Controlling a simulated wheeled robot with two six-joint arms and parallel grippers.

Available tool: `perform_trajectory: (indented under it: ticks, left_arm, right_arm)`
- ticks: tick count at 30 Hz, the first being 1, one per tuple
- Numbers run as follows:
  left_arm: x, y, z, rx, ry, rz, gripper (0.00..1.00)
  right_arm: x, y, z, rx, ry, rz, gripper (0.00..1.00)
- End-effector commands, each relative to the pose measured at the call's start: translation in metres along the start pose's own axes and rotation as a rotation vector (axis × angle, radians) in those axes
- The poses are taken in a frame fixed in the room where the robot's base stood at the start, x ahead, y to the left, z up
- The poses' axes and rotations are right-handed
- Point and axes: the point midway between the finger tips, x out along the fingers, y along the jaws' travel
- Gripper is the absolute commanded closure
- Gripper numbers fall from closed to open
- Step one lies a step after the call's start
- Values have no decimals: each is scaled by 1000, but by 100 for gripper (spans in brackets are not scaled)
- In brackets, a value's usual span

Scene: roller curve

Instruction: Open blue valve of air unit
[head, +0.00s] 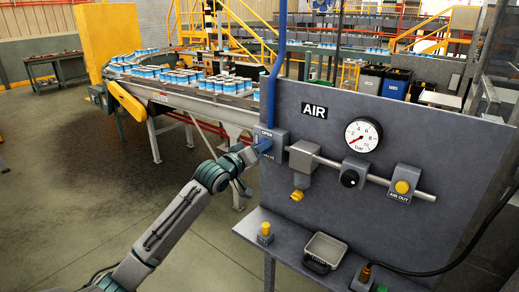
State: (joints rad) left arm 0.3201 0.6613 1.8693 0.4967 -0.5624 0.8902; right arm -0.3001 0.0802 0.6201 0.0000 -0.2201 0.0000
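The grey panel of the air unit (430,150) carries an AIR label. The blue valve handle (263,147) sits at the panel's left end, on a grey block marked OPEN at its top. My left gripper (250,157) comes in from the left and is right at the blue handle. It hides part of the handle and block, and I cannot tell whether it touches or grips the handle. The fingers are too small and covered to show open or shut. My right gripper is out of view.
A pressure gauge (363,135), a black knob (349,178) and a yellow AIR OUT button (402,187) sit right of the valve. A shelf below holds a metal tray (325,250). A roller conveyor (215,98) with many cans runs behind.

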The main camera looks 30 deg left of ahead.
Motion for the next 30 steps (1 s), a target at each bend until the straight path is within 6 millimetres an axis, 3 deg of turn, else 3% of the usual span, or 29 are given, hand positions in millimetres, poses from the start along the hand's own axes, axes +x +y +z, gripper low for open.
perform_trajectory:
  ticks: [14, 30]
  left_arm:
    - [0, 0, 0, 125, -1, -1, 84]
    - [0, 1, 1, 612, 0, 0, 84]
  right_arm:
    - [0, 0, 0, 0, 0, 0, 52]
    - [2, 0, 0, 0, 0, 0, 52]
